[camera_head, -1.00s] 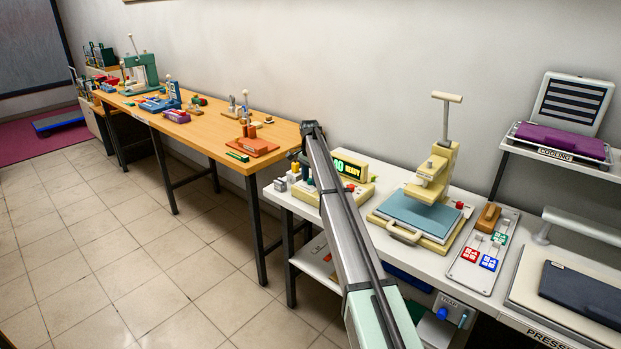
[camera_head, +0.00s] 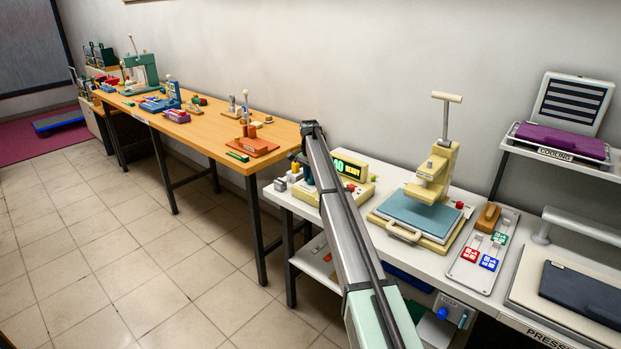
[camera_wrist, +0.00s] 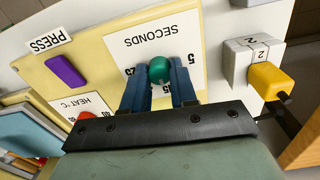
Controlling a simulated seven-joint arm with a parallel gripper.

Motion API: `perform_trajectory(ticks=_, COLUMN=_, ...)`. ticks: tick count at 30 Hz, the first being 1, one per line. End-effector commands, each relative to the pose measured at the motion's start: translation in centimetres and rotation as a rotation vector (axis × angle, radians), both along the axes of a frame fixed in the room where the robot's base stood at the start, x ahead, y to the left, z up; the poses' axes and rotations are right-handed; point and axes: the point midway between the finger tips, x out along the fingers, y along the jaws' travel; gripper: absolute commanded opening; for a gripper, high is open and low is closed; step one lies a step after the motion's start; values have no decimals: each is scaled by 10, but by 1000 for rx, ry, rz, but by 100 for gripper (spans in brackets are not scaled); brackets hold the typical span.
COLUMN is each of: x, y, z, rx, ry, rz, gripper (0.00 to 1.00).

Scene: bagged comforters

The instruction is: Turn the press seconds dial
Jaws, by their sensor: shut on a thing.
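The press seconds dial is a green round knob (camera_wrist: 159,69) on a white plate marked SECONDS (camera_wrist: 141,40) in the wrist view. The fingers of my gripper (camera_wrist: 160,84) stand on either side of the knob and are shut on it, hiding part of the scale. The knob's pointer cannot be made out.
In the wrist view a purple knob (camera_wrist: 65,70), a red knob (camera_wrist: 86,115) by the HEAT label and a grey block with a yellow knob (camera_wrist: 270,80) sit close by. The heat press (camera_head: 421,208) stands right of the box.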

Motion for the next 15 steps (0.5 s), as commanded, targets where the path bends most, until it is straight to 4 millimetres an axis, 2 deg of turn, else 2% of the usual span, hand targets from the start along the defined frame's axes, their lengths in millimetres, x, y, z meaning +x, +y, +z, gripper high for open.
perform_trajectory(ticks=15, x=0, y=0, z=0, rx=-1, ry=0, rz=429, gripper=0)
